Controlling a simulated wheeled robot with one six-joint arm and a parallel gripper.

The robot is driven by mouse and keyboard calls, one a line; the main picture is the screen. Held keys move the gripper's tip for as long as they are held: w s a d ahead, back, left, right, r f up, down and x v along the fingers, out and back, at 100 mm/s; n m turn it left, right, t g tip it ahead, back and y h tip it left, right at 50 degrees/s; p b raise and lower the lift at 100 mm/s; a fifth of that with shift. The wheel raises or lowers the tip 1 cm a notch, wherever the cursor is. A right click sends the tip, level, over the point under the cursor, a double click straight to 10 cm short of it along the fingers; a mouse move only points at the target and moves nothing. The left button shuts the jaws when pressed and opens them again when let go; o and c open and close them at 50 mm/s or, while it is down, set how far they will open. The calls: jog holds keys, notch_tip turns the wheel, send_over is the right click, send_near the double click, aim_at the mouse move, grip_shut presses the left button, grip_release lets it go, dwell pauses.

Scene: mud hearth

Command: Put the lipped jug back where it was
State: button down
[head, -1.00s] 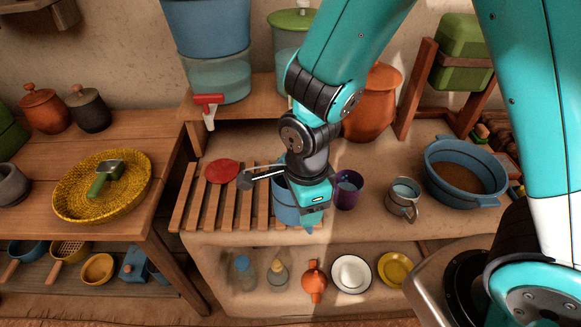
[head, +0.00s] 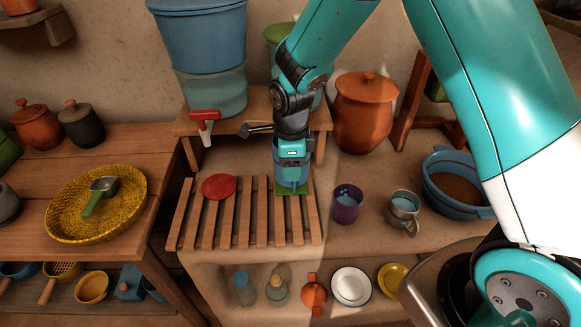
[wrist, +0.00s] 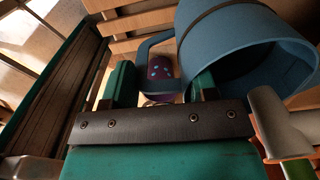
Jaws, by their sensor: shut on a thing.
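A red disc (head: 219,187) lies on the rack's left. A purple cup (head: 346,204) and a grey mug (head: 402,213) stand right of the rack. Behind are a water dispenser with a red tap (head: 204,116) and an orange lidded pot (head: 363,112). The rack's middle is clear.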

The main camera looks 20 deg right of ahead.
jog(key=shift+w+d+f+p, duration=0.1)
jog(key=shift+w+f+p, duration=0.15)
jog(key=shift+f, duration=0.65)
jog(key=shift+w+d+f+p, duration=0.1)
jog(key=shift+w+f, duration=0.2)
jog(key=shift+f, duration=0.55)
jog(key=shift+f, duration=0.15)
jog(key=shift+c, duration=2.1)
grip_release()
